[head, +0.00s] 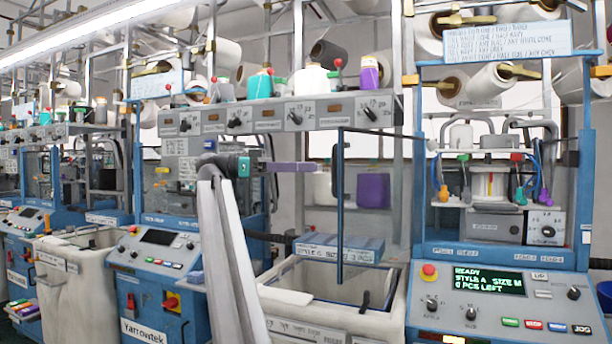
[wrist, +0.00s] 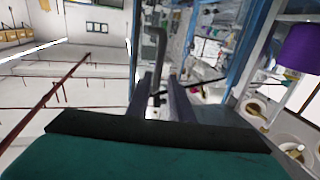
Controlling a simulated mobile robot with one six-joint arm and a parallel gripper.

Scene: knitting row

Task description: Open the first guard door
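The guard door (head: 340,210) is a clear panel in a thin blue frame at the left side of the right-hand knitting machine (head: 496,255). It stands swung out from the machine, whose front opening is uncovered. My gripper (head: 318,167) is just left of the door's free edge in the head view, pointing right. In the wrist view, a grey bent handle (wrist: 161,45) lies beyond and between the fingertips of my gripper (wrist: 165,82), beside a blue frame edge. The fingers are apart, with a gap around the handle; contact cannot be told.
The machine's display (head: 487,281) reads READY. A white bin (head: 390,318) stands below the door, and another bin (head: 98,270) stands at left. A grey shelf with switches (head: 270,117) and yarn cones runs above my arm.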

